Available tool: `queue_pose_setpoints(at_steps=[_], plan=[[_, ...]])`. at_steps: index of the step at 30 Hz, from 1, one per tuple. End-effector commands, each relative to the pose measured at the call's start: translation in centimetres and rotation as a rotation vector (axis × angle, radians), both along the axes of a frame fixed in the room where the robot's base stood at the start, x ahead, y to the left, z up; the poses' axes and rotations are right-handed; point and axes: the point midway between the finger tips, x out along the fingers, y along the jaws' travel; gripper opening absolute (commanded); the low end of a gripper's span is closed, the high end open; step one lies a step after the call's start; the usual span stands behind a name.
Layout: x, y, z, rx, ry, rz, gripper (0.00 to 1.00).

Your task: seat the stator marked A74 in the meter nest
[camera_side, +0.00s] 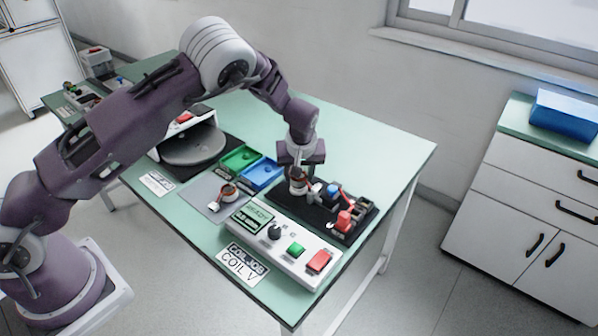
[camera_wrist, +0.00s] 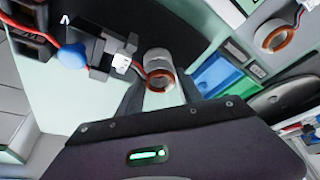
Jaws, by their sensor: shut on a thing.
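My gripper (camera_side: 298,170) points down at the left end of the black meter fixture (camera_side: 345,236). It is shut on a pale ring-shaped stator with copper winding (camera_wrist: 160,70), which also shows under the jaws in the side view (camera_side: 297,187). A small white tag (camera_wrist: 122,62) and red leads are beside this stator; I cannot read the marking. In the wrist view the stator is beside a black block (camera_wrist: 103,48) of the fixture. I cannot tell whether it touches the nest. A second stator (camera_side: 228,191) lies on the grey mat (camera_side: 196,194); it also shows in the wrist view (camera_wrist: 274,36).
The meter box (camera_side: 284,246) with a display, knob, green button and red button stands in front of the fixture. Green (camera_side: 240,158) and blue (camera_side: 261,173) trays and a grey round plate (camera_side: 192,148) are to the left. The table's back right is clear.

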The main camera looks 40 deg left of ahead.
Motion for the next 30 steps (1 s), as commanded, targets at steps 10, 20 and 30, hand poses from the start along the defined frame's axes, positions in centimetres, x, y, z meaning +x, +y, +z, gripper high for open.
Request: queue_pose_setpoints(at_steps=[10, 20, 30], plan=[[0.0, 0.0, -0.3, 0.000, 0.000, 0.000, 0.55], [0.0, 0.0, -0.3, 0.001, 0.001, 0.000, 0.68], [-1.4, -1.5, 5.0, 0.000, -0.003, -0.001, 0.68]])
